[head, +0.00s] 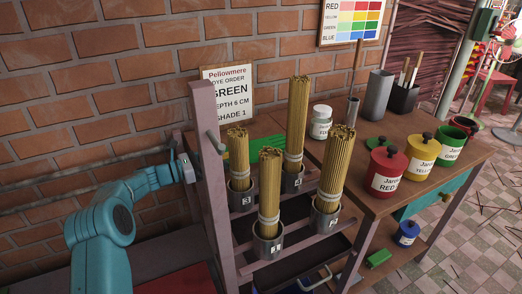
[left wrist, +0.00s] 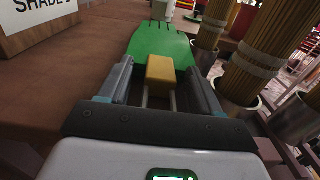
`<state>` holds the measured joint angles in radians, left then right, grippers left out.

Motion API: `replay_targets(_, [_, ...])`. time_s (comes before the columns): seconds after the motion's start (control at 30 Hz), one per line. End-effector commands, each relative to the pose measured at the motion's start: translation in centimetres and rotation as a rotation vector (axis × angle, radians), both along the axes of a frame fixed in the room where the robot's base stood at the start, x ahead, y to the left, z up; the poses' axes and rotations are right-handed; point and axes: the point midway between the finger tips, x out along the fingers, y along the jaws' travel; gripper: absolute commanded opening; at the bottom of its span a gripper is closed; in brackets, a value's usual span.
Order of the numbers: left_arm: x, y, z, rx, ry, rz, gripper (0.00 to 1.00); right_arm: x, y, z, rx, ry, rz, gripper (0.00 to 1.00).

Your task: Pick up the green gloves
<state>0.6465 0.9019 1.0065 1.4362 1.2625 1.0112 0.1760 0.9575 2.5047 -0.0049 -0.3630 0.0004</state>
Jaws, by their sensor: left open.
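The green gloves (left wrist: 160,38) lie flat on the brown table top, just ahead of my left gripper in the left wrist view. In the head view the gloves (head: 264,149) are a green patch partly hidden behind the incense bundles. My left gripper (left wrist: 160,85) is open, with its fingers on either side of the gloves' near end. A tan-yellow block (left wrist: 160,68) shows between the fingers; I cannot tell whether it belongs to the gloves. In the head view the left gripper (head: 187,167) is partly hidden by the rack post. My right gripper is not in view.
A rack post (head: 208,160) and incense bundles (head: 269,195) in numbered cups stand close by. A white sign (head: 228,92) reading GREEN stands behind. A white jar (head: 320,122) stands beyond the gloves. Red (head: 387,172), yellow (head: 422,155) and green (head: 450,145) jars stand right.

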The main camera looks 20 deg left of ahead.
Motion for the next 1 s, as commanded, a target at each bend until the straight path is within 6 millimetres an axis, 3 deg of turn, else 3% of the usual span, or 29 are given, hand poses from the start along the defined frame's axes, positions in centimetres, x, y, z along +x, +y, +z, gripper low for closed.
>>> replay_targets(0.1, [0.0,0.0,0.0,0.000,0.000,0.000,0.61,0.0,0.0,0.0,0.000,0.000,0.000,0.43])
replay_targets(0.27, [-0.1,0.1,0.0,0.000,0.000,0.000,0.09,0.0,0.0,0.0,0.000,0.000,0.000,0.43])
replay_targets(0.3, [-0.1,0.1,0.0,0.000,0.000,0.000,0.05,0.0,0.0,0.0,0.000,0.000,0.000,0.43])
replay_targets(0.53, [-0.1,0.1,0.1,0.001,-0.001,0.000,0.05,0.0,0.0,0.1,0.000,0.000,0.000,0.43])
replay_targets(0.67, [-0.1,0.1,1.3,0.002,-0.003,0.000,0.05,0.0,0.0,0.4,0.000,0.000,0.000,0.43])
replay_targets(0.77, [-0.1,0.1,3.5,0.003,-0.004,0.000,0.05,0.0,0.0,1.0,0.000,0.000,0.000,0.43])
replay_targets(1.0, [-0.1,0.1,11.1,0.003,-0.005,0.000,0.05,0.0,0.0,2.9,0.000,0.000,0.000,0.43])
